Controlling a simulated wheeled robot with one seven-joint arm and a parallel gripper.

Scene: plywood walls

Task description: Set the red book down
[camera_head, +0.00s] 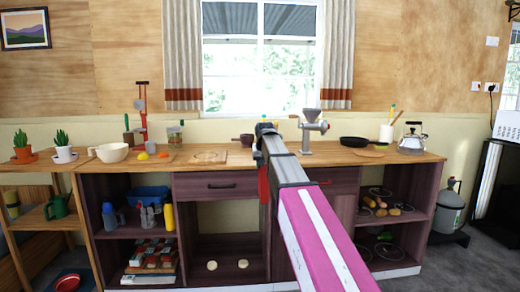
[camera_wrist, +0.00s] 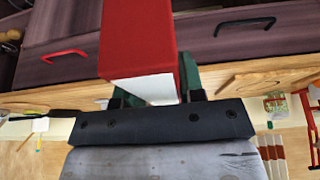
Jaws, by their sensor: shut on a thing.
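The red book (camera_wrist: 138,38) is held in my gripper (camera_wrist: 155,88), seen in the wrist view. The dark green fingers close around its near end, where white page edges show. In the camera_head view the red book (camera_head: 263,184) shows as a narrow upright strip beside my arm, in front of the drawer fronts. My gripper is mostly hidden behind my arm there. The wooden worktop (camera_head: 232,162) runs behind the book. In the wrist view the worktop edge (camera_wrist: 262,76) appears upside down, below the drawers.
The worktop holds a board (camera_head: 208,156), a bowl (camera_head: 112,153), a grey grinder (camera_head: 311,128), a black pan (camera_head: 354,141) and a kettle (camera_head: 411,139). Below it are a dark-handled drawer (camera_head: 200,187), a red handle (camera_head: 320,183) and books (camera_head: 152,262) on a low shelf.

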